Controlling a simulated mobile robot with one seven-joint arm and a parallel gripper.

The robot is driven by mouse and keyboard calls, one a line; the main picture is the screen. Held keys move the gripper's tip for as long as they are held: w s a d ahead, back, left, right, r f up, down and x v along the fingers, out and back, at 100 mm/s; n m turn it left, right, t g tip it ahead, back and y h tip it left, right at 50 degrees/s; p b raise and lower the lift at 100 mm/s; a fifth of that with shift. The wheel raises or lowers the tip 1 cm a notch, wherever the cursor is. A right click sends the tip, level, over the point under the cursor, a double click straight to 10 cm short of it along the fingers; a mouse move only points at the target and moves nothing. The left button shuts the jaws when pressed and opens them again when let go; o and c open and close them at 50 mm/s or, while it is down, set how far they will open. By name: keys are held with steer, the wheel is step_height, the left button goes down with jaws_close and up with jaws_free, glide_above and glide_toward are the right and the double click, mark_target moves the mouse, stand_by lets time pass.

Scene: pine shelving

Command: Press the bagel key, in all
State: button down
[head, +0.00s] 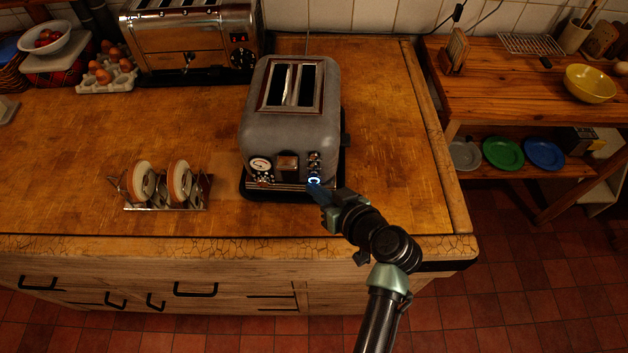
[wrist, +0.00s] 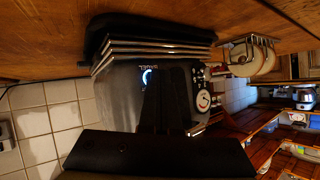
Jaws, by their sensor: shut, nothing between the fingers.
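The grey two-slot toaster (head: 290,125) stands on a dark base on the wooden counter. A key with a glowing blue-white ring (head: 314,181) sits low on the right of its front. In the wrist view the toaster (wrist: 118,90) appears turned over, and the lit ring (wrist: 147,77) has a small label beside it that looks like "BAGEL". My gripper (head: 319,190) is shut and empty, its tips right at the lit key. In the wrist view the dark fingers (wrist: 168,90) partly cover the ring; I cannot tell whether they touch it.
A wire rack (head: 165,205) with two round bread pieces stands left of the toaster. A large chrome toaster (head: 190,50) and an egg tray (head: 108,75) are behind. A side table (head: 500,85) with a yellow bowl (head: 589,84) is at right. The counter's front right is clear.

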steer(key=shift+s, duration=0.75)
steer(key=shift+s+a+p, duration=0.2)
steer(key=shift+s+p, duration=0.5)
steer(key=shift+s, duration=1.8)
